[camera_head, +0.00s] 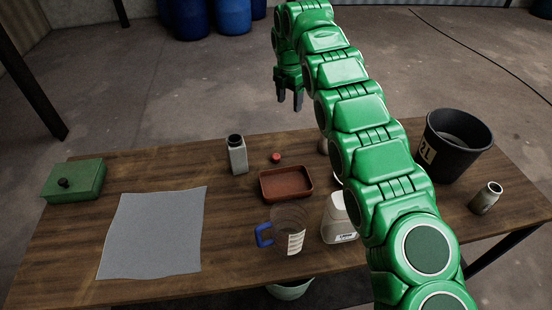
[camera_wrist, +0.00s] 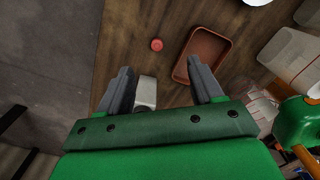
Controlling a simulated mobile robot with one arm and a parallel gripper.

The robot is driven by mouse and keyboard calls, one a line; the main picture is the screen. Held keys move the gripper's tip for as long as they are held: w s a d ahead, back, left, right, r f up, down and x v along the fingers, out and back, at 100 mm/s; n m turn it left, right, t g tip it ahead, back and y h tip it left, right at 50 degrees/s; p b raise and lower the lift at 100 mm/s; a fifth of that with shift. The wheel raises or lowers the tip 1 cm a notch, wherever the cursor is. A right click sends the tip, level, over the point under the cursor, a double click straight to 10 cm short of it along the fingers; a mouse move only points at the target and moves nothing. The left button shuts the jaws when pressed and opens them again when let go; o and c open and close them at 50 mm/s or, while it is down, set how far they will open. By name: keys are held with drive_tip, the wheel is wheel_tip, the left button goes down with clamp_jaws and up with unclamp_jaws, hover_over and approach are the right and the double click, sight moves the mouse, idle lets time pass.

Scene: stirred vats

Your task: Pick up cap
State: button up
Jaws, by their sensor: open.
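The cap is small, round and red. My gripper (camera_head: 290,102) is open and empty, above and beyond the table's far edge. In the wrist view the cap (camera_wrist: 156,44) shows past my open fingers (camera_wrist: 160,72), apart from them and roughly in line with the gap between them. The bottle (camera_wrist: 146,92) shows partly between the fingers.
A measuring jug (camera_head: 290,232) with a blue handle and a white container (camera_head: 338,220) stand in front of the tray. A black bucket (camera_head: 455,147) and a small jar (camera_head: 486,198) are at the right. A grey cloth (camera_head: 152,235) and a green box (camera_head: 74,181) are at the left.

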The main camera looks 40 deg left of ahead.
drive_tip(key=s+a+n, duration=0.1)
drive_tip(key=s+a, duration=0.3)
drive_tip(key=s, duration=0.1)
hover_over(276, 156)
drive_tip(key=f, duration=1)
drive_tip(key=a+f, duration=0.1)
drive_tip(key=f, duration=0.5)
drive_tip(key=shift+s, duration=0.1)
drive_tip(key=shift+d+f, duration=0.15)
drive_tip(key=shift+f, duration=0.95)
drive_tip(key=shift+d+f, duration=0.2)
drive_tip(key=shift+f, duration=0.85)
drive_tip(key=shift+d+f, duration=0.15)
drive_tip(key=shift+f, duration=0.95)
drive_tip(key=c, duration=1.1)
